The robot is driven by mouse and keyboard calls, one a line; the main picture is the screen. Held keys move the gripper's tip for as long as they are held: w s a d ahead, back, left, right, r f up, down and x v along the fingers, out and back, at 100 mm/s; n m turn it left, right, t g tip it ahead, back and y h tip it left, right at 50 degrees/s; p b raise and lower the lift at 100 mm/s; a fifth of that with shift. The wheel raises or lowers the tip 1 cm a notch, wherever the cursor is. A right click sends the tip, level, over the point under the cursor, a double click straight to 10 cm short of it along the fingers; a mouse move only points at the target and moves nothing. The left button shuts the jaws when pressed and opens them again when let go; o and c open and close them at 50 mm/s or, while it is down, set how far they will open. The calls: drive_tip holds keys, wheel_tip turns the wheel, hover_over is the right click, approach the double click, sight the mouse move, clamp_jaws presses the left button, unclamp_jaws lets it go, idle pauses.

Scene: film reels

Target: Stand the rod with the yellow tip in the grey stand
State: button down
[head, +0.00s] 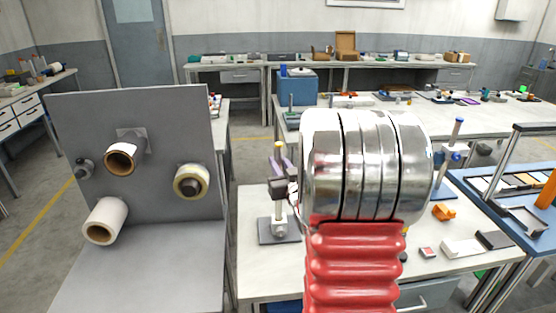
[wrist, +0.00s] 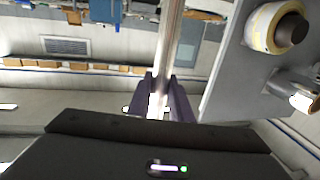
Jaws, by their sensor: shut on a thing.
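The rod's yellow tip (head: 278,145) shows in the head view, pointing up above my gripper (head: 279,172). My gripper's purple fingers are shut on the rod, which stands about upright. The grey stand (head: 278,236), a flat dark base with a pale upright socket, is on the bench directly below my gripper in that view. I cannot tell whether the rod's lower end is inside the socket or only above it. In the wrist view the shiny rod (wrist: 170,50) runs between the fingers of my gripper (wrist: 162,100); its ends are not clear there.
A grey panel (head: 180,115) with film reels on pegs stands at the left. A blue-tipped rod in another stand (head: 455,150) is to the right on the bench (head: 330,280). Small orange, white and dark items lie on the bench's right side. My arm hides the bench's middle.

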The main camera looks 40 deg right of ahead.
drive_tip(key=shift+f, duration=0.1)
idle(0.4)
drive_tip(key=shift+s+f, duration=0.15)
drive_tip(key=shift+f, duration=2.2)
drive_tip(key=c, duration=1.5)
unclamp_jaws()
drive_tip(key=shift+s+a, duration=0.1)
